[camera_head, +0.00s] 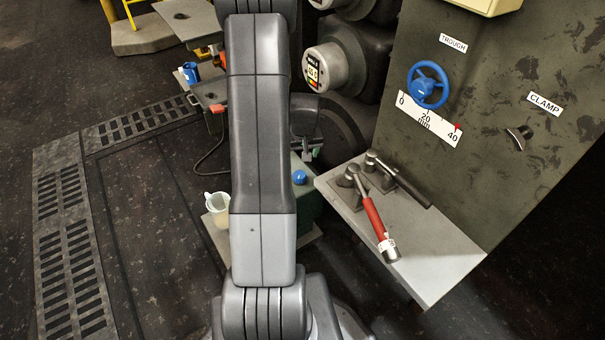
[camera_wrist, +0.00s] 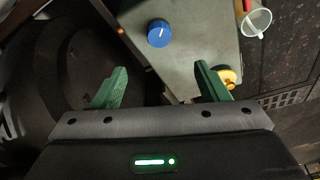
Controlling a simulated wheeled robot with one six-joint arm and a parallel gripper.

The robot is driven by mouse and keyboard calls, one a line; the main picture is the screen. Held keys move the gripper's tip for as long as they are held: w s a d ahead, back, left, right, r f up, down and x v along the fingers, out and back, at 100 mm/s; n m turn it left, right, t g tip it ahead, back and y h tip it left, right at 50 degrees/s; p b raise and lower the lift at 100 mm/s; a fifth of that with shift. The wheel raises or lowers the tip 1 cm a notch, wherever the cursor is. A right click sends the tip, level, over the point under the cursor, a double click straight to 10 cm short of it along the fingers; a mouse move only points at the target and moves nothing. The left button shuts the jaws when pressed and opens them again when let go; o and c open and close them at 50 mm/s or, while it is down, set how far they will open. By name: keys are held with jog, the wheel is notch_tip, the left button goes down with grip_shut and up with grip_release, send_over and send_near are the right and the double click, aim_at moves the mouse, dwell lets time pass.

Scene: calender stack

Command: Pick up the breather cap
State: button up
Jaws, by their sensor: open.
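A round blue cap with a white line on top, which fits the breather cap, sits on a grey-green box top. In the wrist view the cap (camera_wrist: 160,33) is ahead of and between the lines of my two green fingers. In the head view the cap (camera_head: 299,177) is just right of my arm. My gripper (camera_wrist: 161,68) is open, and nothing is between its fingers. The cap is apart from both fingertips. In the head view my arm hides much of the box (camera_head: 308,208).
A white jug (camera_head: 217,207) stands left of my arm, and the jug (camera_wrist: 257,20) is at the wrist view's upper right. A yellow part (camera_wrist: 229,76) lies by the right finger. A grey shelf (camera_head: 428,255) holds a red-handled tool (camera_head: 375,222). Dark rollers stand behind.

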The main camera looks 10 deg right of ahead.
aim_at(300, 175)
jog(key=b+x, duration=0.4)
jog(key=x, duration=1)
jog(key=shift+w, duration=0.1)
jog(key=c, duration=1.1)
notch_tip(300, 175, up, 10)
jog(key=p, duration=0.3)
jog(key=shift+r, duration=0.1)
